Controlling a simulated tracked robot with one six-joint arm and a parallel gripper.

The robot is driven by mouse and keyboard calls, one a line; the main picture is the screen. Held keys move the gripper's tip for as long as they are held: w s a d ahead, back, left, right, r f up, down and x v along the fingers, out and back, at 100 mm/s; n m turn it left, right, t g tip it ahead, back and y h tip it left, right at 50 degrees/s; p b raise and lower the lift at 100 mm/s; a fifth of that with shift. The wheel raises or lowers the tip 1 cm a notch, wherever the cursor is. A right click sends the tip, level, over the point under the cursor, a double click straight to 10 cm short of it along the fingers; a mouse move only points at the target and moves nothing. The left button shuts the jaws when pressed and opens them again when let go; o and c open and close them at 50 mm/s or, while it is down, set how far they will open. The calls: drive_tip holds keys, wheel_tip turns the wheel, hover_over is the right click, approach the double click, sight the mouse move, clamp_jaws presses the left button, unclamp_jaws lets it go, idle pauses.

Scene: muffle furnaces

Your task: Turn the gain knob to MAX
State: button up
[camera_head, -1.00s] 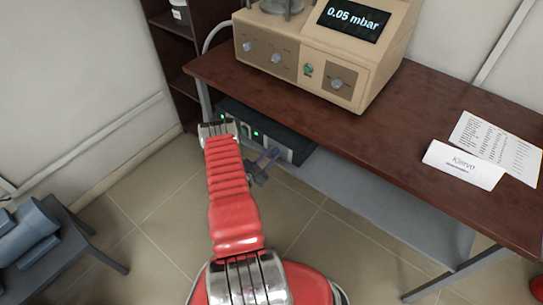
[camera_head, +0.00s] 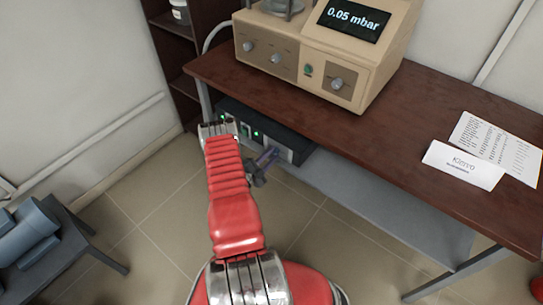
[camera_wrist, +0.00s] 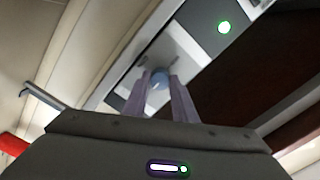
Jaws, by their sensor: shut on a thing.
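A black equipment box (camera_head: 265,126) with green lights and a pale front panel sits under the wooden table. In the wrist view, a small round blue-grey knob (camera_wrist: 160,78) stands on the pale panel (camera_wrist: 172,45). My gripper (camera_wrist: 161,84) has its two fingers on either side of this knob and is shut on it. In the head view my gripper (camera_head: 270,157) is at the right part of the box's front, and the knob is too small to make out. The knob's label and pointer cannot be read.
On the wooden table (camera_head: 425,120) stands a beige instrument (camera_head: 310,70) reading 0.05 mbar, with several knobs. A name card (camera_head: 462,165) and a paper sheet (camera_head: 495,145) lie to the right. The floor between is clear.

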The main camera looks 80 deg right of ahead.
drive_tip(key=shift+s+a+f, duration=0.25)
drive_tip(key=shift+s+f, duration=0.05)
drive_tip(key=shift+s, duration=0.05)
drive_tip(key=o, duration=1)
drive_tip(key=shift+w+d+r, duration=0.1)
drive_tip(key=shift+w+r, duration=0.05)
drive_tip(key=shift+o, duration=0.2)
drive_tip(key=shift+w+r, duration=0.1)
drive_tip(key=v, duration=1.3)
drive_tip(key=shift+w+a, duration=0.15)
drive_tip(key=shift+a, duration=0.15)
